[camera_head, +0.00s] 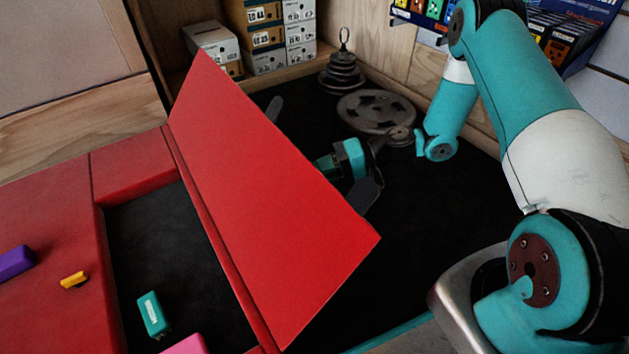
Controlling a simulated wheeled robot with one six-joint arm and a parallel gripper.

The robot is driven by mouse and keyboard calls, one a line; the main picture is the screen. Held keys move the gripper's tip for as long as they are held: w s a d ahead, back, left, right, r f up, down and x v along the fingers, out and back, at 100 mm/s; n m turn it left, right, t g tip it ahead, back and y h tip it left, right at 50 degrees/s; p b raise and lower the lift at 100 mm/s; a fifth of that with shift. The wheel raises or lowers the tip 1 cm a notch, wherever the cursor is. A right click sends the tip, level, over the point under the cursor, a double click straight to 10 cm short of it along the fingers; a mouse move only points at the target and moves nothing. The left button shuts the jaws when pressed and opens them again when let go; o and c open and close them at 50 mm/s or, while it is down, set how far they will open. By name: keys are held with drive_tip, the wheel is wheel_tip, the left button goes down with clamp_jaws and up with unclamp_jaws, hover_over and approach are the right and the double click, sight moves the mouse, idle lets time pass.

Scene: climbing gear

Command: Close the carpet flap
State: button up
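The carpet flap (255,205) is a flat red panel, joined along its lower left edge to the red surface (45,225). It stands raised at a steep tilt. To its left is a dark rectangular opening (165,255) in the red surface. My gripper (322,152) is behind the flap, on its right side, with teal and dark parts showing past the flap's edge. Two dark fingers show far apart, one near the flap's upper edge and one at its right, so it looks open. The flap hides part of the gripper; contact cannot be told.
A small teal block (152,314) lies in the opening. Purple (15,262) and yellow (74,280) pieces sit on the red surface, and a pink piece (184,345) is at the front edge. Weight plates (376,112), a stacked weight (342,75) and boxes (265,30) stand behind.

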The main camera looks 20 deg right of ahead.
drive_tip(key=shift+b+x, duration=0.3)
drive_tip(key=shift+x, duration=0.85)
clamp_jaws()
